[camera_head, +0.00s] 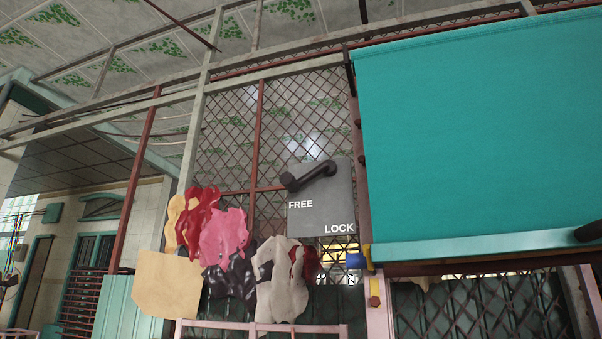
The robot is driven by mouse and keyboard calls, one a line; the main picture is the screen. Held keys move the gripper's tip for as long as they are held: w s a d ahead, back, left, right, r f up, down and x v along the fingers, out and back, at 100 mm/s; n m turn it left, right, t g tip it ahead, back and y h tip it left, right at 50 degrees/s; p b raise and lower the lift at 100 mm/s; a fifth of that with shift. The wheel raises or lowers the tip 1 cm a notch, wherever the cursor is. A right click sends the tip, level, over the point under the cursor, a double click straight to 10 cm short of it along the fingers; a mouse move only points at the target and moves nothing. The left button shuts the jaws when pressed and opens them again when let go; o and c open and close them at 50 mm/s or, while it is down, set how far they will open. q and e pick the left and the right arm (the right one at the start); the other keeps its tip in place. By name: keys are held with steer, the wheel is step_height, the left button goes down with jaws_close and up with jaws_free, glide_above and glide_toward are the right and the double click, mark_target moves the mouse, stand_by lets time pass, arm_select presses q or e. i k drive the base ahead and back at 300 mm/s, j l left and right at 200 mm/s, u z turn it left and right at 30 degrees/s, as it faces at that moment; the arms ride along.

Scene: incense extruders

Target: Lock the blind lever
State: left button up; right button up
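The blind lever (312,174) is a black cranked handle on a grey plate (318,205) in the head view, mounted on the mesh grille. The plate bears the words FREE at left and LOCK at lower right. The lever lies across the plate's top, well above LOCK, with one end at the upper left above FREE. A teal blind (470,130) hangs to the right with a lighter bottom bar (470,246). Neither of my grippers can be made out. A dark rounded shape (589,232) at the right edge is cut off, and I cannot tell what it is.
Gloves or cloths in red, pink, black and pale colours (222,238) hang below and left of the plate. A blue and yellow fitting (358,260) sits by the blind's lower left corner. A pink rail (260,326) runs along the bottom.

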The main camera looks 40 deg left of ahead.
mark_target(329, 167)
steer(key=u, duration=1.1)
